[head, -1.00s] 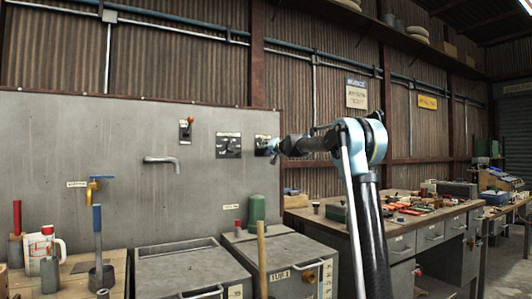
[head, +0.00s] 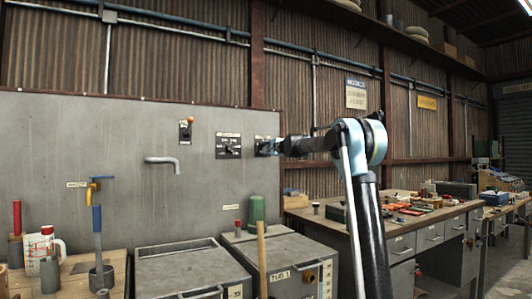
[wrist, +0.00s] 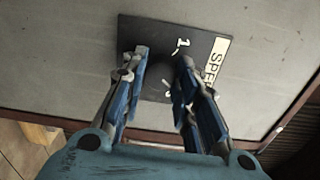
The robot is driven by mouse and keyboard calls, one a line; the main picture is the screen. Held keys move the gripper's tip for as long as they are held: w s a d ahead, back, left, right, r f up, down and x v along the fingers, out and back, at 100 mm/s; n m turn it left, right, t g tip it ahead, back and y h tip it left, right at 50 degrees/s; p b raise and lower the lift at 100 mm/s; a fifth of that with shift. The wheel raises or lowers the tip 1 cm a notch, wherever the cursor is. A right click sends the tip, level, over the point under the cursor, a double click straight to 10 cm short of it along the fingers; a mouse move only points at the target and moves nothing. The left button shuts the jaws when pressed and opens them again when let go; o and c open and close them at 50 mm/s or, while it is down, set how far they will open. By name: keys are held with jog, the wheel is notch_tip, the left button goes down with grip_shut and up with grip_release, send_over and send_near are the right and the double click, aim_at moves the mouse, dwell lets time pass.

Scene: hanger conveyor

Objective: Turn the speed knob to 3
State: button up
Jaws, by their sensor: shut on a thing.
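The speed knob (wrist: 158,72) is a dark shape on a black plate (wrist: 205,42) with a white label that begins "SPE". My gripper (wrist: 163,66) has its two blue fingers on either side of the knob, shut on it. A white "1" and part of another mark show on the plate. The fingers hide the rest of the scale, so I cannot read the knob's setting. In the head view my gripper (head: 272,147) is at the right end of the grey panel (head: 100,140), over the plate.
A second black dial plate (head: 228,146) is just left of my gripper. Grey cabinets (head: 190,268) and a cluttered workbench (head: 400,220) stand below and right.

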jog(key=m, duration=0.5)
jog(key=shift+d+f, duration=0.1)
jog(key=shift+m, duration=0.3)
dwell(0.4)
jog(key=o, duration=1.1)
jog(key=shift+w+f, duration=0.1)
jog(key=shift+w, duration=0.05)
jog(key=v, duration=1.2)
